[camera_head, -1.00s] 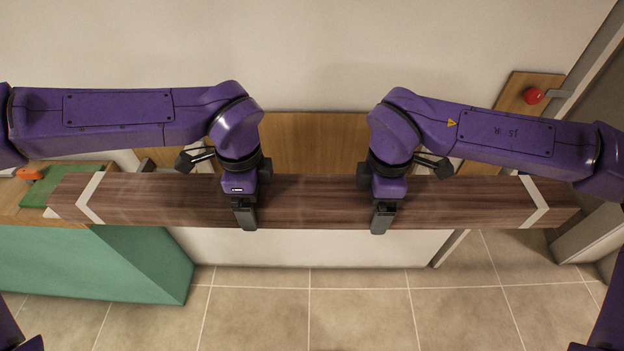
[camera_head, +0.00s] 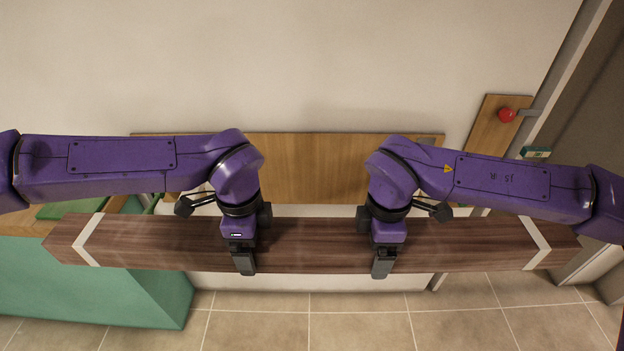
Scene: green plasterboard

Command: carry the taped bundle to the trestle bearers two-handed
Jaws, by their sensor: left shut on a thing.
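The taped bundle (camera_head: 312,244) is a long dark-brown wooden beam shape with a white tape band near each end. It lies level across the view, held up above the floor. My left gripper (camera_head: 244,262) is shut on the bundle left of its middle. My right gripper (camera_head: 383,264) is on the bundle right of its middle, its fingers over the front face in the same way. The far parts of both grippers' fingers are hidden by the bundle. I cannot make out trestle bearers in this view.
A green-sided bench (camera_head: 95,285) with a wooden top stands at the left, partly under the bundle's left end. A wooden panel (camera_head: 315,165) is against the pale wall behind. A red knob (camera_head: 506,115) on a wooden plate is at the right, beside a doorway. Tiled floor (camera_head: 360,330) in front is clear.

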